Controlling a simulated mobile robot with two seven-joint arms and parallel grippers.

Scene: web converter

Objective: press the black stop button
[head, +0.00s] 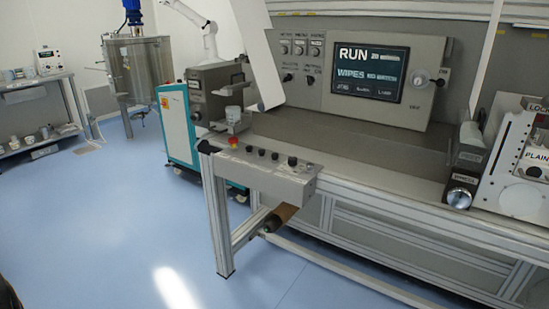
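A grey control box (258,174) is fixed to the front left end of the machine table in the head view. Its sloped top carries a row of several small black buttons or knobs, among them a left one (249,148), a middle one (275,156) and a larger right one (292,161). Their labels are too small to read, so I cannot tell which is the stop button. A red mushroom button (233,141) sits at the box's left end. Neither of my grippers shows in this view.
A grey panel with a screen (370,73) reading "RUN" and "WIPES" stands behind the table. A teal-sided cabinet (178,130) is behind the box at left. A brown roller (280,217) sits below the box. The blue floor in front is clear.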

